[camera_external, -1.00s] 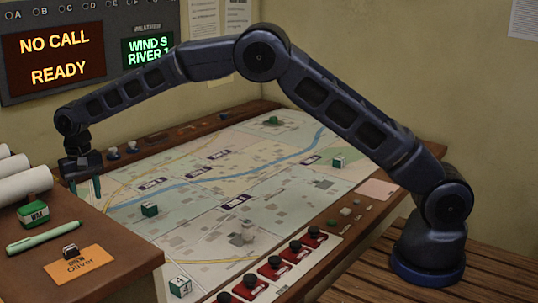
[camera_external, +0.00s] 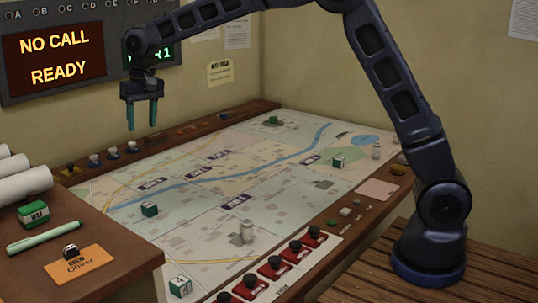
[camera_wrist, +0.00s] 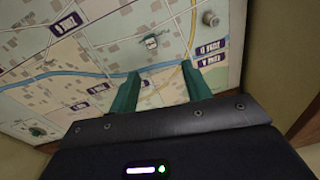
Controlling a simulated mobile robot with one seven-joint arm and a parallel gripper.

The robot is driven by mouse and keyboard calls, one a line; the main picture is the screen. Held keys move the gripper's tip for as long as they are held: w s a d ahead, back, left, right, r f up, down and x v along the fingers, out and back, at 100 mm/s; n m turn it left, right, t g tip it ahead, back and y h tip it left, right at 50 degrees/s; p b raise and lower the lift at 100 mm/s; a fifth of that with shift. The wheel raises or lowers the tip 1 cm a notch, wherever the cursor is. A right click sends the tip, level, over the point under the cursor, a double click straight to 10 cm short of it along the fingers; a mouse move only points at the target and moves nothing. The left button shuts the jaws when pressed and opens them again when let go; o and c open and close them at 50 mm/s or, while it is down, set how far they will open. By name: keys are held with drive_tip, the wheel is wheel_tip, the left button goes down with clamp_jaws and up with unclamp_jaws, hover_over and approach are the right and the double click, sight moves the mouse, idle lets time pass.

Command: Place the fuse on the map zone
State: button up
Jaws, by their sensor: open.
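The map (camera_external: 215,218) lies flat on the console, with a blue river, purple labels and coloured zones; it fills much of the wrist view (camera_wrist: 100,60). My gripper (camera_external: 142,128) is open and empty, raised above the console's far left side. Its teal fingers show apart in the wrist view (camera_wrist: 160,72).
Green-and-white blocks stand on the map at left (camera_external: 149,209), right (camera_external: 339,161) and front corner (camera_external: 180,286). Red switches (camera_external: 283,264) line the front edge. Small knobs (camera_external: 113,153) line the back ledge. A side desk (camera_external: 100,270) holds paper rolls, a pen and a name card.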

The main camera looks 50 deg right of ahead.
drive_tip(key=s+d+r+t, duration=0.1)
drive_tip(key=s+d+r, duration=0.5)
drive_tip(key=s+d, duration=0.5)
drive_tip(key=s+d+r+t, duration=0.1)
drive_tip(key=s+d+r, duration=0.4)
drive_tip(key=s+d, duration=0.6)
drive_tip(key=s+d+f, duration=0.2)
drive_tip(key=s+d, duration=0.1)
drive_tip(key=s, duration=0.5)
drive_tip(key=s+d+f+n+t, duration=0.1)
drive_tip(key=s+d, duration=0.3)
drive_tip(key=s, duration=0.4)
drive_tip(key=s+d+f, duration=0.3)
drive_tip(key=s+f, duration=0.1)
drive_tip(key=s, duration=0.4)
drive_tip(key=shift+s+d+t+h, duration=0.15)
drive_tip(key=shift+s+t+h, duration=0.15)
drive_tip(key=shift+s, duration=0.05)
